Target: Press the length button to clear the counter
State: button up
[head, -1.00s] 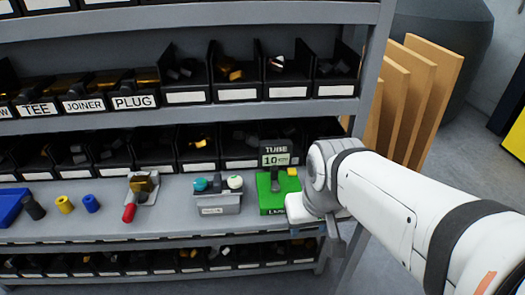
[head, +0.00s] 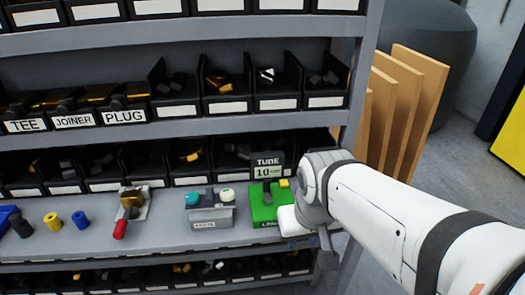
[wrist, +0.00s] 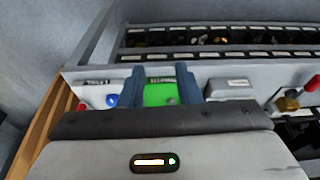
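The green tube device (head: 262,212) sits on the bench at the right end of the shelf. Its dark upright counter sign (head: 267,165) reads "TUBE" and "10". A small yellow block (head: 284,183) and a dark upright part show on it; I cannot tell which part is the length button. My gripper (wrist: 160,92) is open in the wrist view, its two blue-grey fingers apart with the green device (wrist: 158,95) seen between them. In the head view my white wrist stands close at the device's right side and hides part of it; contact cannot be told.
Left of the device stand a grey box with teal and white buttons (head: 209,213) and a red-handled valve (head: 126,210). Shelves of black bins (head: 228,107) rise behind. Wooden boards (head: 418,110) lean at the right.

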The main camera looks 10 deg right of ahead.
grip_shut()
dwell(1.4)
